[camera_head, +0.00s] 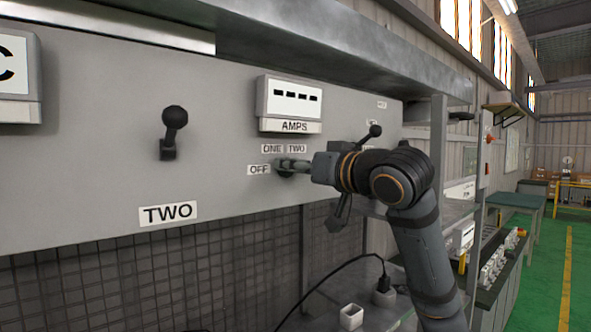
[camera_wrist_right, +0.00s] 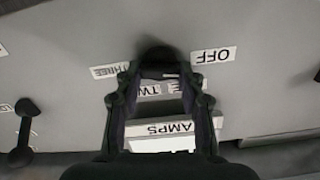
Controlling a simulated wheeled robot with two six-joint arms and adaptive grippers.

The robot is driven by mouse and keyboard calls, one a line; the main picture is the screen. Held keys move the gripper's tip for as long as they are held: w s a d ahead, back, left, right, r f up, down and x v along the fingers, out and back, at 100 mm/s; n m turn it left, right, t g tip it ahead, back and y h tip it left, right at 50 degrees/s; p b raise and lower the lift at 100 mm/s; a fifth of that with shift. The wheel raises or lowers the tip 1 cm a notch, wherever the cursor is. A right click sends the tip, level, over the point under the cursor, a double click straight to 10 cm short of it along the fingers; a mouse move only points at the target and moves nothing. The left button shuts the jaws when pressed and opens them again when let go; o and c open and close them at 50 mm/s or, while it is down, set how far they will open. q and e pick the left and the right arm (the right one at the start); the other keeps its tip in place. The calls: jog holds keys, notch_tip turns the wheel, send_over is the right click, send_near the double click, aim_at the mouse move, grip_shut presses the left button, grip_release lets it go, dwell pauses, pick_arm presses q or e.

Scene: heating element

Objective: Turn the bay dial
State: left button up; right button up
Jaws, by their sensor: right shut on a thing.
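The bay dial (camera_head: 282,168) is a small dark knob on the grey panel, below the AMPS meter (camera_head: 290,103). The labels OFF (camera_head: 258,169), ONE and TWO show around it. My right gripper (camera_head: 294,166) reaches in from the right and is shut on the dial, hiding much of it. In the right wrist view, which is upside down, the dark dial (camera_wrist_right: 157,56) sits between the fingertips (camera_wrist_right: 158,74). A THREE label (camera_wrist_right: 110,71) also shows there. The dial's exact pointing direction cannot be told. My left gripper is not in view.
A black ball-ended lever (camera_head: 174,118) stands out from the panel above the TWO plate (camera_head: 168,213). Another lever (camera_head: 373,132) is close above my right wrist. A metal ledge (camera_head: 330,45) overhangs the panel. A black cable hangs below.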

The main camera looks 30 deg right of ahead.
jog(key=shift+d+f+m+b, duration=0.1)
jog(key=shift+m+b, duration=0.85)
jog(key=shift+m, duration=1.45)
jog(key=shift+d+m+b, duration=0.1)
jog(key=shift+m+b, duration=0.8)
jog(key=shift+m, duration=1.5)
jog(key=o, duration=1.2)
jog(key=shift+c, duration=0.2)
jog(key=s, duration=0.7)
jog(key=shift+s+d, duration=0.25)
